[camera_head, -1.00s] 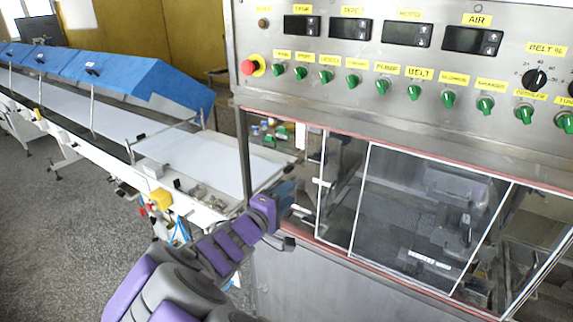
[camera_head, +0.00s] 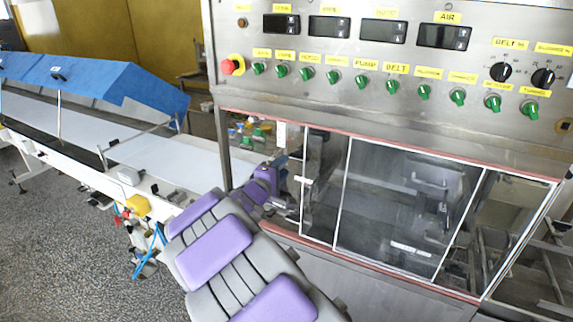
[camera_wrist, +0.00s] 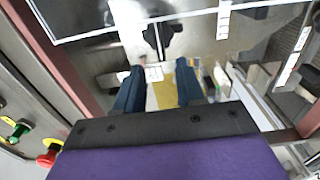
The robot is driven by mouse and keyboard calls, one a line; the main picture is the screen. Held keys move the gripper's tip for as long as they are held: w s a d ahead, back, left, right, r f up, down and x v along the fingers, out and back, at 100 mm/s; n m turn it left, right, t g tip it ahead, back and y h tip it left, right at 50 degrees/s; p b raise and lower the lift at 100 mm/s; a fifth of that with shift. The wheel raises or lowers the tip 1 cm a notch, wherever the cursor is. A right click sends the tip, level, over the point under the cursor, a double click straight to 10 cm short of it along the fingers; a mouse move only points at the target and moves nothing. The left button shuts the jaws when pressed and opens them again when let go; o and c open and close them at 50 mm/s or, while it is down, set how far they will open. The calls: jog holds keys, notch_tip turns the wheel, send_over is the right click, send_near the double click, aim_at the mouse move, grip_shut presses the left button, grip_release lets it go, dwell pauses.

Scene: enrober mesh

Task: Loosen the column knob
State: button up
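A dark lobed knob (camera_wrist: 165,38) on a bright metal part shows at the top centre of the wrist view, just beyond my fingertips. I take it to be the column knob. My gripper (camera_wrist: 159,68) is open, with its two dark blue fingers spread and pointing at the knob. A gap shows between the fingertips and the knob, and nothing is between the fingers. In the head view my gripper (camera_head: 282,163) is at the left end of the machine's windowed opening, partly hidden by my arm. I cannot make out the knob there.
A steel control panel (camera_head: 400,85) with green switches and a red stop button (camera_head: 233,65) overhangs the opening. Clear window panels (camera_head: 405,205) with white edges stand right of my gripper. A white conveyor belt (camera_head: 165,158) with blue covers (camera_head: 105,78) runs to the left.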

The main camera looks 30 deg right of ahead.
aim_at(301, 160)
jog(key=d, duration=0.3)
jog(key=w+d, duration=0.1)
jog(key=d, duration=0.2)
jog(key=shift+w+d, duration=0.15)
jog(key=shift+d, duration=0.1)
jog(key=shift+w+a+f, duration=0.1)
jog(key=shift+w+a, duration=0.3)
jog(key=shift+a, duration=0.45)
jog(key=shift+s, duration=0.1)
jog(key=shift+c, duration=0.4)
jog(key=shift+d, duration=0.1)
jog(key=shift+c, duration=0.8)
jog(key=shift+d, duration=0.35)
jog(key=c, duration=0.3)
grip_shut()
